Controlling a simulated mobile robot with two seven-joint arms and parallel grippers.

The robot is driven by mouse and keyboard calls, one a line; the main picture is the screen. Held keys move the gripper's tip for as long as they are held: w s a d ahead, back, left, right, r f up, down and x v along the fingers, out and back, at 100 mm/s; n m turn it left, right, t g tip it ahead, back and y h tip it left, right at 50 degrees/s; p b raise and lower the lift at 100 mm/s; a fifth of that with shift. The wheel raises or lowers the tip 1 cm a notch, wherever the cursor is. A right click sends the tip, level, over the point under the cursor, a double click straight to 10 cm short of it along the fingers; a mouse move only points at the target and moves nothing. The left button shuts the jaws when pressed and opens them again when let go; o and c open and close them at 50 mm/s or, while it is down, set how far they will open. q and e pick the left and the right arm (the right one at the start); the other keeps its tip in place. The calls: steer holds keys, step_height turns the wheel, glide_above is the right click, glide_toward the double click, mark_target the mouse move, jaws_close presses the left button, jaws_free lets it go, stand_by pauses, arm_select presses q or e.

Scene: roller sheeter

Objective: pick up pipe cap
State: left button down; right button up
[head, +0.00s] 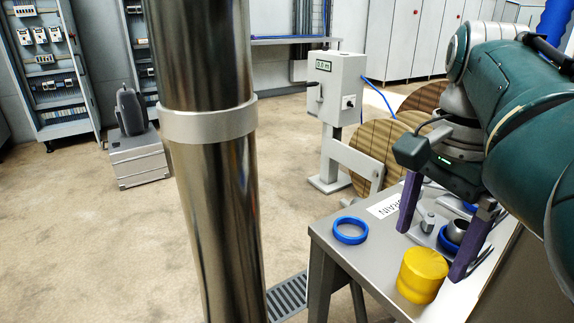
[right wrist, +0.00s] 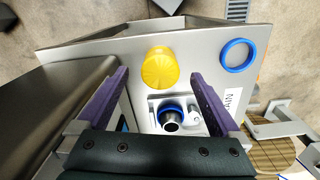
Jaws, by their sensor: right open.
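The yellow cap (head: 422,275), which I take to be the pipe cap, stands on the grey table near its front edge. It has a ribbed side and also shows in the right wrist view (right wrist: 160,68), at top centre. My right gripper (head: 430,253) is open, with its two purple fingers pointing down above the table. In the right wrist view the cap lies beyond the fingertips, between their lines, with nothing gripped. I cannot tell the exact height of the fingertips above the table. My left gripper is not in view.
A blue ring (head: 350,230) lies on the table (head: 337,249) left of the cap. A metal fitting with a blue collar (right wrist: 171,118) sits in a light tray beside the cap. A tall steel column (head: 215,200) stands to the left. A white label (head: 388,207) lies near the ring.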

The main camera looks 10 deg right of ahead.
steer(key=f, duration=0.1)
steer(key=f+b, duration=0.1)
steer(key=f, duration=0.1)
steer(key=d+f, duration=0.1)
steer(key=f, duration=0.1)
steer(key=shift+w+f+b, duration=0.15)
steer(key=shift+b, duration=0.15)
steer(key=shift+c, duration=0.2)
steer(key=c, duration=1.3)
steer(key=shift+r, duration=0.55)
step_height(320, 180, up, 13)
steer(key=p, duration=0.4)
step_height(320, 180, up, 6)
steer(key=p, duration=0.3)
glide_above(427, 260)
